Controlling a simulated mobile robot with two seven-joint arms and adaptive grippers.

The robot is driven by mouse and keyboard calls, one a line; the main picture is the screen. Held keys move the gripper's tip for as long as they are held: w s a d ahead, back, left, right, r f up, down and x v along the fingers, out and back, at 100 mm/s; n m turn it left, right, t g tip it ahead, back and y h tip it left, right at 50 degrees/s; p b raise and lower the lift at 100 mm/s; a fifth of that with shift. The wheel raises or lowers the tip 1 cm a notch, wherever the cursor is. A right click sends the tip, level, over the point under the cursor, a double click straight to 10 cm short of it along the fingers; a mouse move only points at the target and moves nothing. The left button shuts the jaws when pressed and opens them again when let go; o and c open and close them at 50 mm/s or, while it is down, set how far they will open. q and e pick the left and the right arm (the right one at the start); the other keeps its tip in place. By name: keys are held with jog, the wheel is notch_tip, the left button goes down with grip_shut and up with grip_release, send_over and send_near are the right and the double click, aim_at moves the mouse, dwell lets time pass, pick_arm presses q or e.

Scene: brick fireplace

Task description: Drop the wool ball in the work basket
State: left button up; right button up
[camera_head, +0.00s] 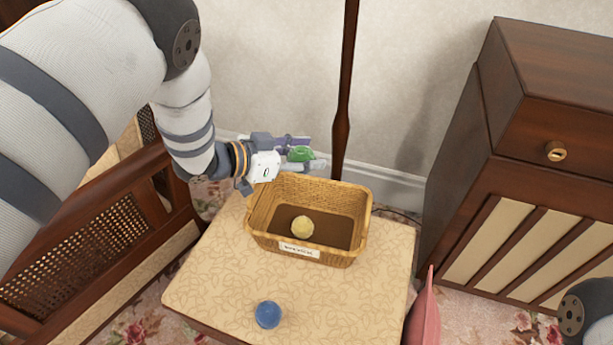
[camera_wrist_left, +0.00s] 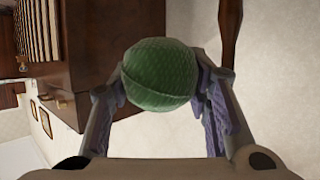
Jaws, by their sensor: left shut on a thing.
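A green wool ball (camera_wrist_left: 160,75) is held between the two fingers of my left gripper (camera_head: 305,155). The ball also shows in the head view (camera_head: 299,154), partly hidden by the fingers. The gripper is over the far rim of a woven work basket (camera_head: 310,250). The basket stands on a patterned cloth-topped table and carries a small label on its near side. A pale yellow ball (camera_head: 302,227) lies inside it. A blue ball (camera_head: 268,314) rests on the tabletop in front of the basket. My right gripper is not in view.
The table top (camera_head: 215,275) is clear to the left of the basket. A dark wooden pole (camera_head: 342,100) stands behind the basket. A wooden cabinet (camera_head: 520,150) is at the right, and a wooden cane-panelled piece (camera_head: 75,265) at the left.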

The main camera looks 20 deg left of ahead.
pick_arm(q)
jog(key=shift+w+r, duration=0.15)
jog(key=shift+w, duration=0.25)
jog(key=shift+f, duration=0.2)
notch_tip(320, 180, down, 5)
jog(key=b, duration=0.5)
jog(key=shift+s+f, duration=0.1)
jog(key=shift+f, duration=0.1)
jog(key=o, duration=1.2)
jog(key=shift+c, duration=0.2)
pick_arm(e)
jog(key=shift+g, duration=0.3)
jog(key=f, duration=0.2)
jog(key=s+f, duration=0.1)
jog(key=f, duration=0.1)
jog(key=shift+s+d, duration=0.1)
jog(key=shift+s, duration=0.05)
